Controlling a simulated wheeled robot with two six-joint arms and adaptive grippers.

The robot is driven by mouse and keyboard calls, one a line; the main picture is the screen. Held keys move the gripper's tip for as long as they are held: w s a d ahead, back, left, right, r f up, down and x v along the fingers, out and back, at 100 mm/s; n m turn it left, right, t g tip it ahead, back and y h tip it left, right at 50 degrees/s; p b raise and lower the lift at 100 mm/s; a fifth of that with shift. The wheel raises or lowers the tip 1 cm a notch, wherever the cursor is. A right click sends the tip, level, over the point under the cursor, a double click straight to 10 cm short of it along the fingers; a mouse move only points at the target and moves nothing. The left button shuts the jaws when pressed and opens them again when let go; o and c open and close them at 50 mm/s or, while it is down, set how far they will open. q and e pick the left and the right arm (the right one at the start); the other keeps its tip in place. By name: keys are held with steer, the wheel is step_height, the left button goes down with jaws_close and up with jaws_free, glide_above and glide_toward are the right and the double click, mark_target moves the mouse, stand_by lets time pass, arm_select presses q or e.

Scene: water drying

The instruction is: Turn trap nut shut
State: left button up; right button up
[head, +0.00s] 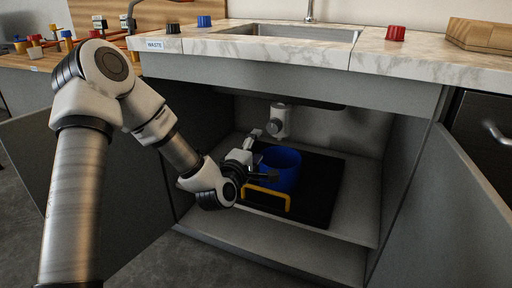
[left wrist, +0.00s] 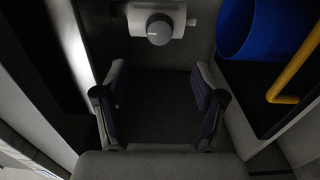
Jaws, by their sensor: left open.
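The white drain trap (head: 281,113) hangs under the sink at the back of the open cabinet. The round grey trap nut (left wrist: 160,29) is on its front and shows at the top middle of the left wrist view. My left gripper (left wrist: 159,80) is open and empty, its two fingers spread apart below the nut in that view, not touching it. In the head view my left gripper (head: 262,155) is inside the cabinet, beside the blue bucket. My right gripper is not in view.
A blue bucket (head: 282,172) with a yellow handle (head: 266,196) stands on a black mat (head: 322,185), close to my left gripper. The bucket also shows at the wrist view's upper right (left wrist: 268,30). Cabinet walls and open doors (head: 462,215) flank the space.

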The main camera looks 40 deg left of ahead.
arm_select(q)
steer(key=shift+f, duration=0.1)
stand_by(0.3)
steer(key=s+d+f+m+g+h, duration=0.1)
steer(key=s+d+f+m+g, duration=0.25)
steer(key=f, duration=0.65)
steer(key=s+d+f+m+g+h+p, duration=0.1)
steer(key=s+d+f+m+g+h, duration=0.3)
steer(key=f, duration=0.6)
steer(key=s+d+f+m+g+y, duration=0.1)
steer(key=s+d+f+g, duration=0.1)
steer(key=s+d+f, duration=0.55)
steer(key=s+d+f+m+g, duration=0.1)
steer(key=s+f+m+g, duration=0.35)
steer(key=s, duration=0.45)
steer(key=s+d+f+m+g, duration=0.1)
steer(key=s+f+m+g, duration=0.2)
steer(key=s+f+m, duration=0.5)
step_height(320, 180, up, 41)
steer(key=s+p, duration=0.2)
steer(key=p, duration=3.6)
steer(key=shift+n+g, duration=0.3)
